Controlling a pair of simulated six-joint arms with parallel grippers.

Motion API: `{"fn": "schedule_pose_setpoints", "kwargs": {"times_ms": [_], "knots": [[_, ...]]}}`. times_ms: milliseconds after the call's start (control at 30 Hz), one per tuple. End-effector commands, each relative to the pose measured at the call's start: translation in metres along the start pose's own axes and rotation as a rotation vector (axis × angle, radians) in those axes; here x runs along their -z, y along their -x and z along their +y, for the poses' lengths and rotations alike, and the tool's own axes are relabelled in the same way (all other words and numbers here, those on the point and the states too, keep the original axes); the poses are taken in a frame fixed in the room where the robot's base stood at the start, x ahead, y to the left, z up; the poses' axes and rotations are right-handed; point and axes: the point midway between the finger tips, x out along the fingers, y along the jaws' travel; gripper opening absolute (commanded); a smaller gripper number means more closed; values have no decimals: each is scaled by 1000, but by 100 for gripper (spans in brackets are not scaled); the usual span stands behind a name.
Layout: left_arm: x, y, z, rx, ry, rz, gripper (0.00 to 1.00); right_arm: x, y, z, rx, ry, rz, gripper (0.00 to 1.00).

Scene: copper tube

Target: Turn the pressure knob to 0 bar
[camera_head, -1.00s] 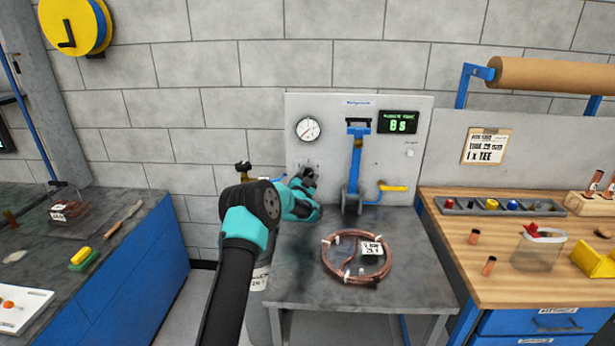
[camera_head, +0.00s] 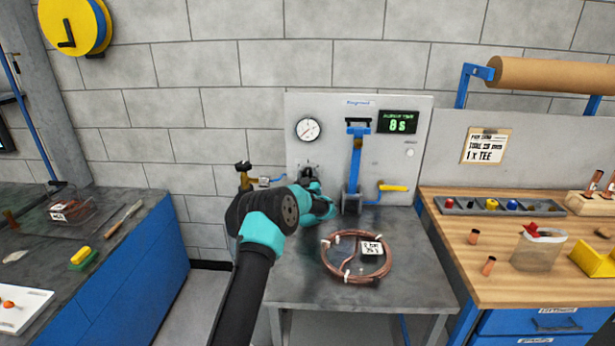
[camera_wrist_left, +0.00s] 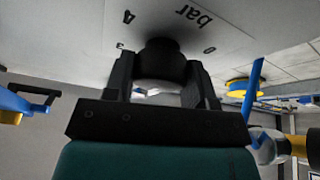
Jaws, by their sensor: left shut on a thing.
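The black pressure knob (camera_wrist_left: 158,58) sits on the pale panel in the left wrist view, with "bar" and scale numbers including 0 and 4 printed around it. My left gripper (camera_wrist_left: 162,75) is shut on the knob, one finger on each side. In the head view my left gripper (camera_head: 310,176) is at the panel's lower left, and it mostly hides the knob. The round white pressure gauge (camera_head: 308,129) is above it; its needle is too small to read exactly. My right gripper is not in view.
The upright panel (camera_head: 400,165) carries a blue lever (camera_head: 355,160), a yellow-handled valve (camera_head: 393,188) and a display (camera_head: 398,121) reading 8 s. A copper coil (camera_head: 335,270) lies on the grey table in front. A brass valve (camera_head: 244,178) stands left of the panel.

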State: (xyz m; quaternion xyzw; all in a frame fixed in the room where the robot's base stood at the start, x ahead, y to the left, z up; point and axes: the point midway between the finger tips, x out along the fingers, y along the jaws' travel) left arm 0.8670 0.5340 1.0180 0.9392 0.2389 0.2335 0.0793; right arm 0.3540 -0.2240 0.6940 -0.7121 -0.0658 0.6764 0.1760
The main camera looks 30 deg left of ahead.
Motion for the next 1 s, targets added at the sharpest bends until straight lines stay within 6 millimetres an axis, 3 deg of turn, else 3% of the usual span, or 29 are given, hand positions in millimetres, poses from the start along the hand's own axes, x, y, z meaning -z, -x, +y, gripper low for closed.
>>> {"fn": "schedule_pose_setpoints", "kwargs": {"times_ms": [1000], "knots": [[1, 0, 3, 391, 882, 30, 27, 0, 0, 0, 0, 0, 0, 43]]}}
